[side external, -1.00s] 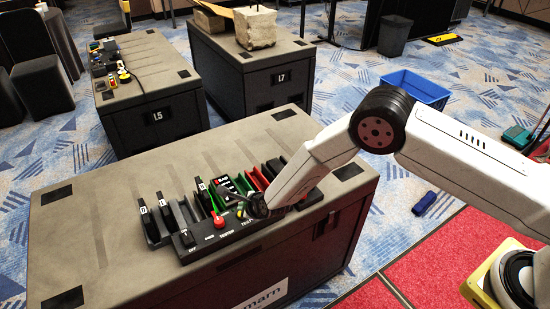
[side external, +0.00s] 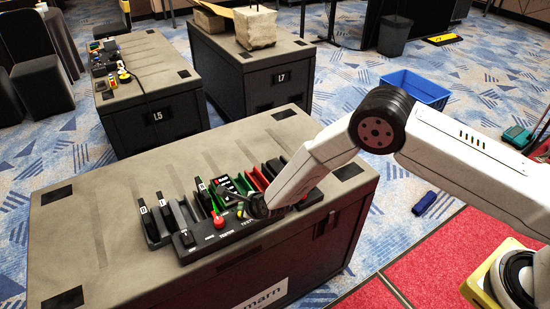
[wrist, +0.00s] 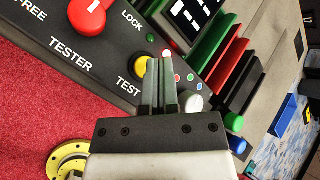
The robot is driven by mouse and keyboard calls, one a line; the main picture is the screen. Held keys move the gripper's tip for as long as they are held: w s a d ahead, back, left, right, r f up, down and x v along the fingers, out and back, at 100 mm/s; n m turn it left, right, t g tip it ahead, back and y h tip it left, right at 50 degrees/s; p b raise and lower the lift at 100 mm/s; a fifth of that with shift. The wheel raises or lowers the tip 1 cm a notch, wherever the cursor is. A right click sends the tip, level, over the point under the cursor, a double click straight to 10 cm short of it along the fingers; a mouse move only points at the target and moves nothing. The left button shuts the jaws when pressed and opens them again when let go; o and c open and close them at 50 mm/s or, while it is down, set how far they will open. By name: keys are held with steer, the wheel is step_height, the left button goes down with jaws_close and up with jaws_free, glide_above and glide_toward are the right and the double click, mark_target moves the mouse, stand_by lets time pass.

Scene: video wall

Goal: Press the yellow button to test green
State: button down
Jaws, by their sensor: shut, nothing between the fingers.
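The black tester panel (side external: 215,238) lies on top of a dark case. Its small yellow button (side external: 240,213) sits near the tip of my gripper (side external: 247,209). In the wrist view the yellow button (wrist: 140,64) is just left of my two shut fingertips (wrist: 159,61), which partly cover it. I cannot tell whether they touch it. The fingers hold nothing. A green slot (wrist: 214,38) behind the panel has a black module with white bars (wrist: 186,16) beside it.
A large red knob (wrist: 90,18) is left of the button. A small green light (wrist: 150,38), a white knob (wrist: 192,102), a red slot (wrist: 228,64) and blue and green round parts are close by. Black upright units (side external: 149,220) stand at the panel's left.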

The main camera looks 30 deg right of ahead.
steer(key=shift+f, duration=0.85)
stand_by(1.3)
steer(key=shift+r, duration=0.85)
steer(key=shift+r, duration=2.5)
steer(key=shift+r, duration=0.1)
